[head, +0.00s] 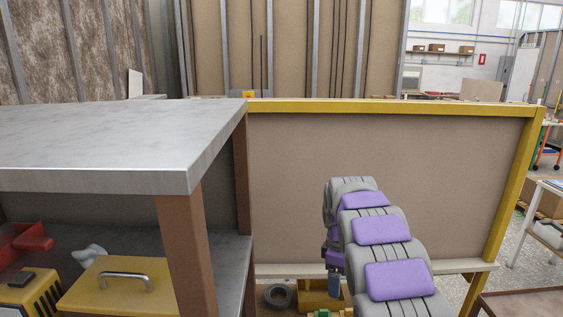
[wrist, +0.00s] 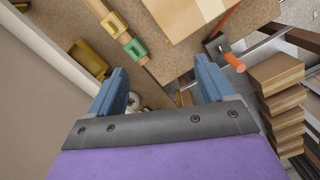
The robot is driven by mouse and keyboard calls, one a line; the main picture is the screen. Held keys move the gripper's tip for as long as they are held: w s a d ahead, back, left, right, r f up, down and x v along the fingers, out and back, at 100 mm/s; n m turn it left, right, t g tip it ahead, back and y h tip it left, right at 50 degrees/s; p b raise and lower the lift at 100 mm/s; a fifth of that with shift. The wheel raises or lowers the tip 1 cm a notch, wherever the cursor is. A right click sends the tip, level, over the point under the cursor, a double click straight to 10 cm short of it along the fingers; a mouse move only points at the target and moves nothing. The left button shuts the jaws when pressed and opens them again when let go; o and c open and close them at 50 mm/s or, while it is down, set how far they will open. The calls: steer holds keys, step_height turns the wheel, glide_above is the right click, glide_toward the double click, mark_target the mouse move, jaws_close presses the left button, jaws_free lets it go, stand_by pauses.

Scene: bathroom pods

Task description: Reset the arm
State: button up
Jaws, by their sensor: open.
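My gripper shows in the wrist view (wrist: 160,80), its two blue fingers spread apart with nothing between them. It points down over a brown work surface (wrist: 72,22) holding several items. In the head view my grey and purple arm reaches forward at the right of centre and bends down at its far end, in front of a yellow-framed board. There the gripper (head: 334,283) is mostly hidden behind my own arm, just above the low items by the board.
A grey-topped table (head: 110,145) with a lower shelf stands at the left. The yellow-framed board (head: 300,180) stands ahead. A dark ring (head: 279,296) lies low beside the table. In the wrist view, an orange-handled tool (wrist: 234,62) and stacked wooden blocks (wrist: 277,75) lie right.

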steer(key=s+r+m, duration=0.3)
steer(key=s+m, duration=0.2)
steer(key=s, duration=1.1)
steer(key=s+r+m, duration=0.2)
steer(key=s+m, duration=0.3)
steer(key=s, duration=1)
steer(key=s+a+f+m+g, duration=0.1)
steer(key=s+f+m, duration=0.1)
steer(key=s, duration=1.1)
steer(key=shift+s+a+f+m+y, duration=0.3)
steer(key=shift+f+m, duration=0.1)
steer(key=shift+f, duration=0.25)
steer(key=shift+d, duration=0.1)
